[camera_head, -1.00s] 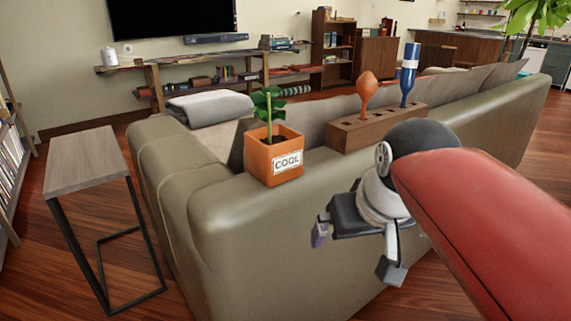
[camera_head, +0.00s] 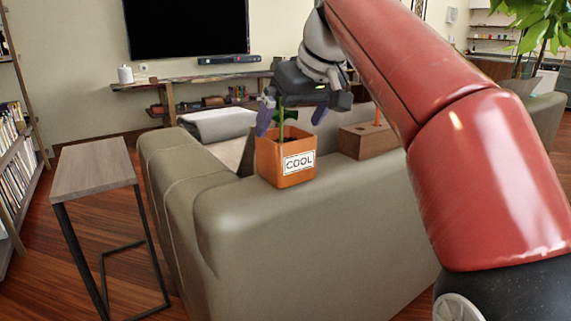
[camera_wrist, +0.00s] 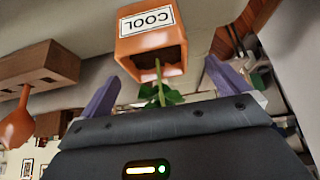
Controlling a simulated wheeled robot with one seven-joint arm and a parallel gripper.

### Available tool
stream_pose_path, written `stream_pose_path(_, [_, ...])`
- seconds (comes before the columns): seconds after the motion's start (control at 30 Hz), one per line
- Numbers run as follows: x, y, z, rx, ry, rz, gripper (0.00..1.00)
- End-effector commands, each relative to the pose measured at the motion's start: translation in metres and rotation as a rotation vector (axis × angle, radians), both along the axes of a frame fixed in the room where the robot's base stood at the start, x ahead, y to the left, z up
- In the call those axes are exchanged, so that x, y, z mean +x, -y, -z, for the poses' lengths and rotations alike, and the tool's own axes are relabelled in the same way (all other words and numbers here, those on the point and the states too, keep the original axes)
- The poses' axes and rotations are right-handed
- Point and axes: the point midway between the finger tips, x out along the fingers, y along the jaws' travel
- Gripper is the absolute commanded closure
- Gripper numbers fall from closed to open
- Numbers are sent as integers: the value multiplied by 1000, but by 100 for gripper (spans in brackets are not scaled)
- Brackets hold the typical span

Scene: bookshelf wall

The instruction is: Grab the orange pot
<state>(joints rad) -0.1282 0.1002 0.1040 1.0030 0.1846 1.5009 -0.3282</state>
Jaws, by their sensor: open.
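The orange pot (camera_head: 270,163) is square, with a white "COOL" label and a green plant (camera_head: 281,118) in it. It stands upright on the top of the sofa back. My gripper (camera_head: 292,116) is open and empty, just above the pot, with its fingers on either side of the plant. In the wrist view the pot (camera_wrist: 150,52) lies beyond the fingertips, and the plant (camera_wrist: 160,93) reaches in between the two purple fingers of my gripper (camera_wrist: 168,88). The gripper body hides the upper leaves in the head view.
The grey-green sofa (camera_head: 240,225) bears the pot. A wooden block (camera_head: 362,141) with holes stands right of the pot, partly behind my arm; an orange utensil (camera_wrist: 17,122) stands in it. A small side table (camera_head: 93,170) is at the left.

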Motion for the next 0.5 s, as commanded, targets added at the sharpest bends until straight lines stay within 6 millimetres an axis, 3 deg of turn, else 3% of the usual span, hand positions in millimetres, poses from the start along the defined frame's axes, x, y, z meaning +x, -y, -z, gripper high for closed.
stream_pose_path(0.5, [32, -15, 51, 0, -2, -1, 0])
